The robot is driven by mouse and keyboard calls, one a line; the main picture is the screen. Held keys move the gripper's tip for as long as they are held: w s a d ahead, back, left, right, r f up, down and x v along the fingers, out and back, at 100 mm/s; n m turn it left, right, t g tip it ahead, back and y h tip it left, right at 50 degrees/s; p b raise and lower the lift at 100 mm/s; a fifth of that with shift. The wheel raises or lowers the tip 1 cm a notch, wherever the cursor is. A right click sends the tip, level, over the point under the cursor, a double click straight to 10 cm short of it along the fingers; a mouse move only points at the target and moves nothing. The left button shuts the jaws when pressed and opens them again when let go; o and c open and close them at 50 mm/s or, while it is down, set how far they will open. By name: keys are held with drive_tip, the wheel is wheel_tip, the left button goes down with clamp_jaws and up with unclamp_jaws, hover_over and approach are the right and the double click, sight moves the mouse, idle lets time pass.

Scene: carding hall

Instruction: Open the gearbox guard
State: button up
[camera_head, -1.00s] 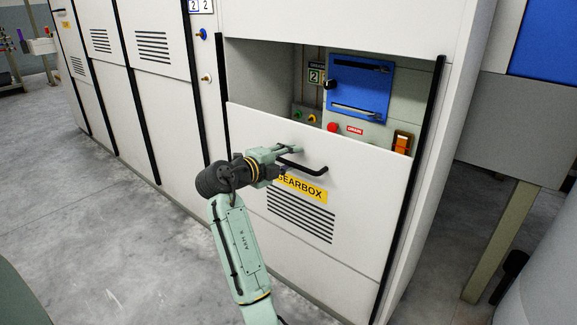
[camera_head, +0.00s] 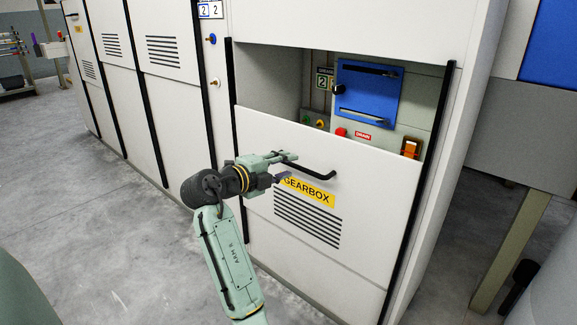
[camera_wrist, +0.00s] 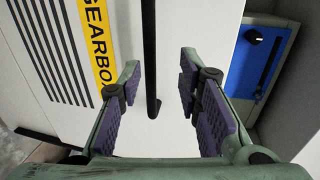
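The gearbox guard (camera_head: 375,195) is a white panel with a yellow GEARBOX label, a vent and a black bar handle (camera_head: 318,174). Its top edge sits below an opening that shows the cabinet inside. My gripper (camera_head: 290,170) is at the handle's left part, its fingers open. In the wrist view, the handle (camera_wrist: 149,50) shows between the two spread fingers (camera_wrist: 158,75), with clear space on both sides. I cannot tell how deep the bar sits between them. The yellow label (camera_wrist: 96,40) is left of it.
Inside the opening are a blue box (camera_head: 368,92), a red knob (camera_head: 341,132) and an orange switch (camera_head: 411,147). Black rails (camera_head: 420,190) flank the guard. More white cabinets (camera_head: 165,90) stand to the left. The grey floor (camera_head: 90,230) at left is clear.

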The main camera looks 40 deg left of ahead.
drive_tip(key=v, duration=0.7)
drive_tip(key=shift+s, duration=0.2)
idle(0.4)
drive_tip(key=shift+b, duration=0.5)
drive_tip(key=shift+r, duration=0.1)
